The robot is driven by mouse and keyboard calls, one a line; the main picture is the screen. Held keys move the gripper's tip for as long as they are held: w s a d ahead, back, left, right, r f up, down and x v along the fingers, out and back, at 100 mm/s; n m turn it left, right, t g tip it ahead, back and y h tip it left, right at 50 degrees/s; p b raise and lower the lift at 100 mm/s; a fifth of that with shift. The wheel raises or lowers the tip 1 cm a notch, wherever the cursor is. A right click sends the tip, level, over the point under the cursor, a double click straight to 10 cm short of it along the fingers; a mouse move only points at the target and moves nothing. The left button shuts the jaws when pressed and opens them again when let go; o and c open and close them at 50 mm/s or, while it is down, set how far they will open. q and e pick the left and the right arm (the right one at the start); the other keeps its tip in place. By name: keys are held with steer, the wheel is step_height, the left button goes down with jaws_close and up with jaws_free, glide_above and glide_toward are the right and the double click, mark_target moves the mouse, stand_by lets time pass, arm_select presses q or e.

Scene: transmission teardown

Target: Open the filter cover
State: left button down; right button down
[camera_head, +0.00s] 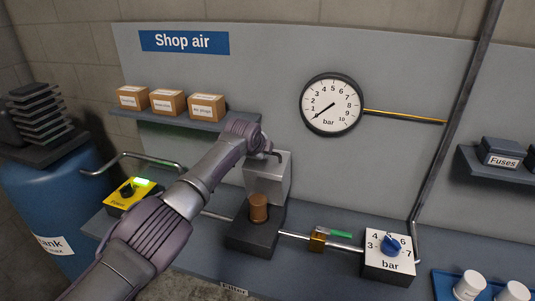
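The filter sits on the bench behind its "Filter" label (234,289). It has a dark base (253,240) with a brown cylindrical element (258,208) standing exposed in it. A light grey box-like cover (266,182) stands raised behind the element, at the back of the base. My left gripper (268,154) is at the cover's top edge, with dark fingers close to it. I cannot tell whether they touch or grip it. My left arm hides part of the bench and pipe. My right gripper is not in view.
A yellow box (131,194) with a black knob and lit green display is left of my arm. A brass valve (318,239) with a green handle and a bar regulator (389,250) are right. The gauge (332,104) reads near zero. Small boxes (165,102) line a shelf.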

arm_select(q)
steer(key=shift+w+d+f, duration=0.1)
steer(key=shift+w, duration=0.15)
steer(key=c, duration=1.5)
jaws_free()
steer(key=shift+v, duration=6.05)
